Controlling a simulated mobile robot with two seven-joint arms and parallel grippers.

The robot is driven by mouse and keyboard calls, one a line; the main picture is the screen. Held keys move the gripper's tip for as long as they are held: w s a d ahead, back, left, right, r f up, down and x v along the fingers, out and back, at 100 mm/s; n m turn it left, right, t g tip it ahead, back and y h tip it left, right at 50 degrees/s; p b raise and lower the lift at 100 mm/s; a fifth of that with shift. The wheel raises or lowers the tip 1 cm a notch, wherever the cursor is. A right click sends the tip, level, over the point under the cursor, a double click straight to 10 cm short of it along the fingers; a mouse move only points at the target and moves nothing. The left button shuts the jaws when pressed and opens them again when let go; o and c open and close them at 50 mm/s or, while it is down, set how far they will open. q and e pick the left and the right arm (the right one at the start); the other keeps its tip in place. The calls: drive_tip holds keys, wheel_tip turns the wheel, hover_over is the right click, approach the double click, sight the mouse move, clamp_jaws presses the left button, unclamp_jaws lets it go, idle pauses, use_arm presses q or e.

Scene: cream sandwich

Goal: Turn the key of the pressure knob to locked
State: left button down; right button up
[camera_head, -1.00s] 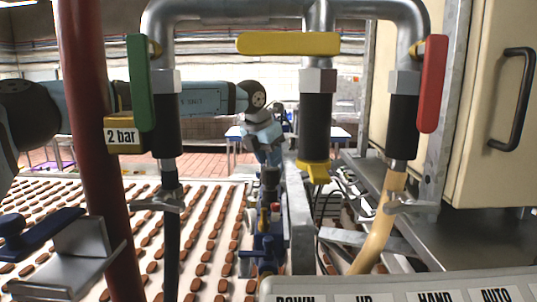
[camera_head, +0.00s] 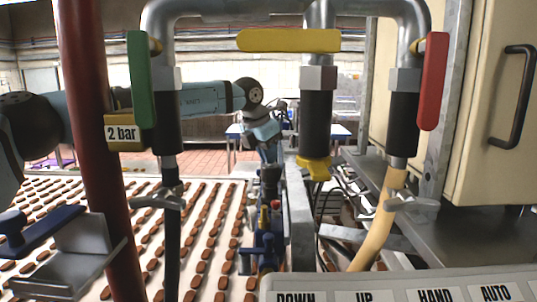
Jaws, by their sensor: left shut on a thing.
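My left arm (camera_head: 205,99) reaches in from the left behind the pipes. Its dark gripper (camera_head: 270,182) points down in the middle of the view, just above a blue fitting (camera_head: 267,243) with small red and yellow parts. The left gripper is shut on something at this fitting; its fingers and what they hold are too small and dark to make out. I cannot make out the key or which way it is turned. My right gripper is not in view.
Pipes with green (camera_head: 140,80), yellow (camera_head: 289,41) and red (camera_head: 434,82) valve handles stand in front. A dark red pipe (camera_head: 92,150) stands at left. Rows of brown biscuits lie on a pale conveyor (camera_head: 225,215). A button panel (camera_head: 400,286) fills the lower right.

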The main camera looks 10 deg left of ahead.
use_arm(q)
drive_tip(key=m+g+h+p, duration=0.1)
drive_tip(key=m, duration=0.3)
drive_tip(key=shift+w+m, duration=0.1)
drive_tip(key=shift+m, duration=0.3)
drive_tip(key=shift+a+m+g+h+p, duration=0.1)
drive_tip(key=shift+m+g+h+p, duration=0.35)
drive_tip(key=shift+m, duration=0.75)
drive_tip(key=c, duration=1.3)
unclamp_jaws()
drive_tip(key=shift+y, duration=0.25)
drive_tip(key=shift+r, duration=0.15)
